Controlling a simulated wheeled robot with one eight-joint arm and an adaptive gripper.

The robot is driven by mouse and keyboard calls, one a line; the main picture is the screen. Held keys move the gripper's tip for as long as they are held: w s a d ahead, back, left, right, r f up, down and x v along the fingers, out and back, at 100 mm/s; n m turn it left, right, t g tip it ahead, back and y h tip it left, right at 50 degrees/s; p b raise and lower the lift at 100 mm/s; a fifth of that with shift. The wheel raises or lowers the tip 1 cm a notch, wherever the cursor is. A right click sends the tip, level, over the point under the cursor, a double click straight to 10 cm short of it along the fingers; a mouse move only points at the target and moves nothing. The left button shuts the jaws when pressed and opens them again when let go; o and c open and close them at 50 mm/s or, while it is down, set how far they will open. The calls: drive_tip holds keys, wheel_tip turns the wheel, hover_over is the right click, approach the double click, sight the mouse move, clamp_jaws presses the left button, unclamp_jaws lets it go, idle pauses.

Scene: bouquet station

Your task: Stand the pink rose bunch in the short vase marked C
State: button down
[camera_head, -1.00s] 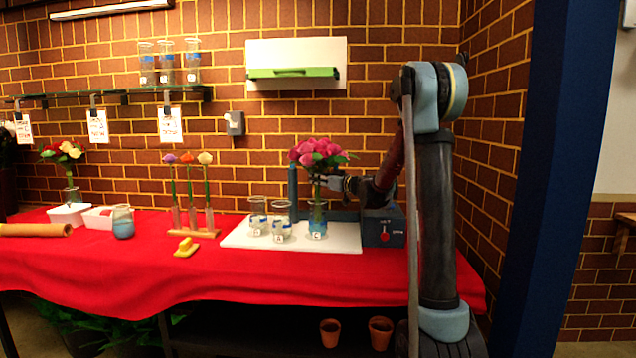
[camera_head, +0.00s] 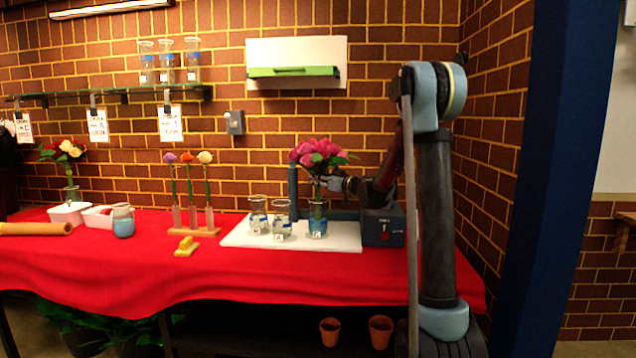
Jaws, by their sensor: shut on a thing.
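The pink rose bunch (camera_head: 317,153) is upright above the right-hand vase on the white tray. Its stems go down into the mouth of that short vase (camera_head: 318,227), which has blue in it and a label that looks like C. I cannot tell whether the stems touch the bottom. My gripper (camera_head: 328,184) comes in from the right and is shut on the stems just under the blooms. The fingertips are small and partly hidden by the flowers and leaves.
Two more short vases (camera_head: 281,229) stand just left on the white tray (camera_head: 345,242). A dark blue cylinder (camera_head: 293,190) stands close behind, and a dark box (camera_head: 384,228) is at the right. A rack of single flowers (camera_head: 196,232) and a yellow item (camera_head: 186,247) are further left.

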drive_tip(key=shift+f, duration=0.2)
idle(0.3)
drive_tip(key=c, duration=1.4)
unclamp_jaws()
drive_tip(key=shift+o, duration=0.2)
